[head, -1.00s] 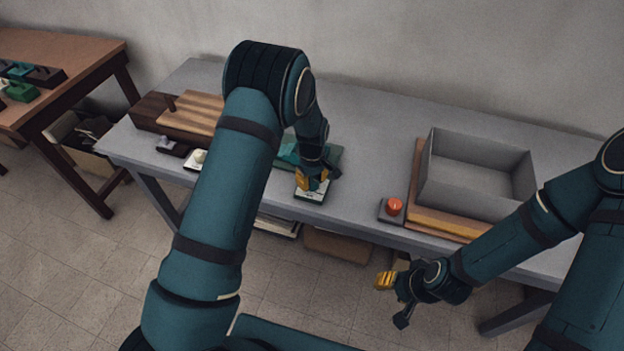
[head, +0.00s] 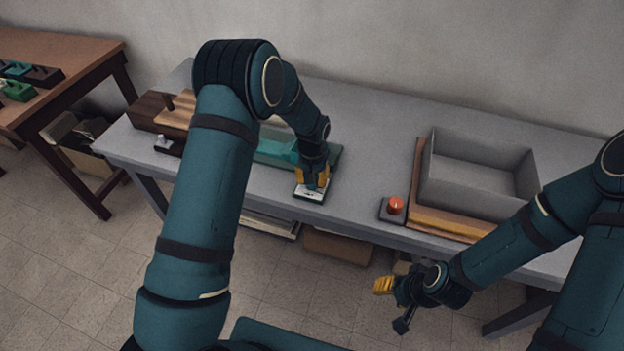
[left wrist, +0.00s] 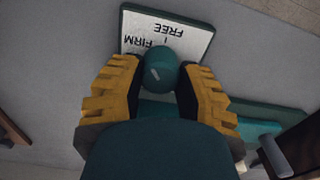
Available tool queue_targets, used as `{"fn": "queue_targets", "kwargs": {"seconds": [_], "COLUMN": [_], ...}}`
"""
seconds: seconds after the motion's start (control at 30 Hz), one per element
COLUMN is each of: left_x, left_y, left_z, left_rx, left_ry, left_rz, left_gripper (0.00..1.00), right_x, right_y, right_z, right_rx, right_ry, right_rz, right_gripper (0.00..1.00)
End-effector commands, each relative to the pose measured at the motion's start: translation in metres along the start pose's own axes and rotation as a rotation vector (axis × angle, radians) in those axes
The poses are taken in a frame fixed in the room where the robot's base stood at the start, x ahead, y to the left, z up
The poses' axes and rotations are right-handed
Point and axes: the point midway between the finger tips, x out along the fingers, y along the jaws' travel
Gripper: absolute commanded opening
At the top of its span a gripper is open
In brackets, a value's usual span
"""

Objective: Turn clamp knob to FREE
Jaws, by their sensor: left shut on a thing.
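The clamp knob (left wrist: 155,70) is a teal round knob with a pale mark on its top. It stands on a white label plate (left wrist: 190,38) that reads FREE and FIRM. My left gripper (left wrist: 153,80) has its yellow fingers on both sides of the knob and is shut on it. In the head view the plate (head: 309,194) lies at the table's front edge, with my left gripper (head: 314,180) over it hiding most of the knob. My right gripper (head: 393,301) hangs empty in front of the table, and its fingers look spread apart.
A red button (head: 395,205) on a dark base and a grey open box (head: 480,185) on a wooden board stand to the right. A teal block (head: 275,148) and wooden blocks (head: 172,115) lie to the left. The grey table (head: 370,150) is clear between.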

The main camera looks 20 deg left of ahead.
Motion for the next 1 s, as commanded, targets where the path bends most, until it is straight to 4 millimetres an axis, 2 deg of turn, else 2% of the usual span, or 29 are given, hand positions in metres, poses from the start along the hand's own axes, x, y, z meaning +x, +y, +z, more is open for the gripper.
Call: {"fn": "queue_targets", "kwargs": {"seconds": [0.5, 0.7, 1.0], "left_x": [0.0012, 0.0011, 0.001], "left_y": [0.0012, 0.0017, 0.0019], "left_z": [0.0005, 0.0008, 0.001], "left_rx": [0.458, 0.577, 0.666], "left_ry": [0.0, -0.001, -0.001], "left_rz": [0.001, 0.001, 0.001], "left_gripper": [0.0, 0.0, 0.0], "right_x": [0.0065, 0.0075, 0.0081], "right_y": [0.0025, 0.0028, 0.003], "right_z": [0.003, 0.0028, 0.0025], "right_rx": [-0.002, -0.002, -0.002], "right_ry": [-0.007, -0.006, -0.005], "right_rz": [-0.001, -0.001, -0.001], "right_gripper": [0.47, 0.47, 0.47]}}
